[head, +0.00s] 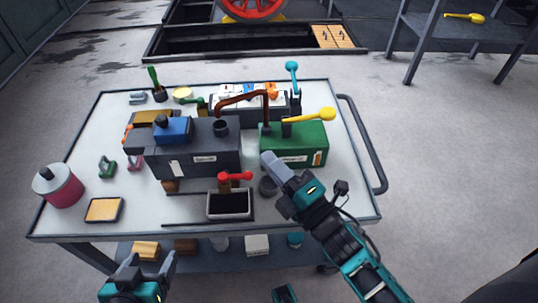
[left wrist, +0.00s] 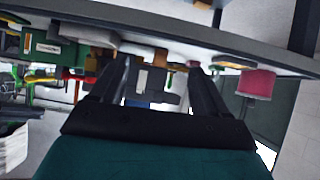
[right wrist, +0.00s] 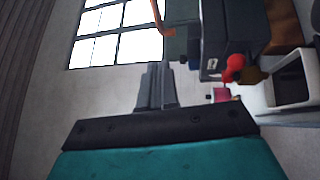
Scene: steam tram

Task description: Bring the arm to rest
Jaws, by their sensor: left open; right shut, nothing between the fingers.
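My left gripper (head: 140,270) is low at the front of the cart, below the tabletop's near edge. It is open and empty, and its two spread fingers also show in the left wrist view (left wrist: 160,85). My right gripper (head: 268,160) is over the right half of the cart, in front of the green box (head: 293,152). Its fingers are shut together with nothing between them, as the right wrist view (right wrist: 156,85) also shows. Whether its tip touches anything I cannot tell.
The cart top (head: 75,222) holds a dark grey box (head: 205,160), a small black tray (head: 228,205) with a red-handled valve (head: 235,177), a pink canister (head: 58,187) and a yellow-topped block (head: 104,209). A handrail (head: 365,145) edges the right side. Open floor lies right of the cart.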

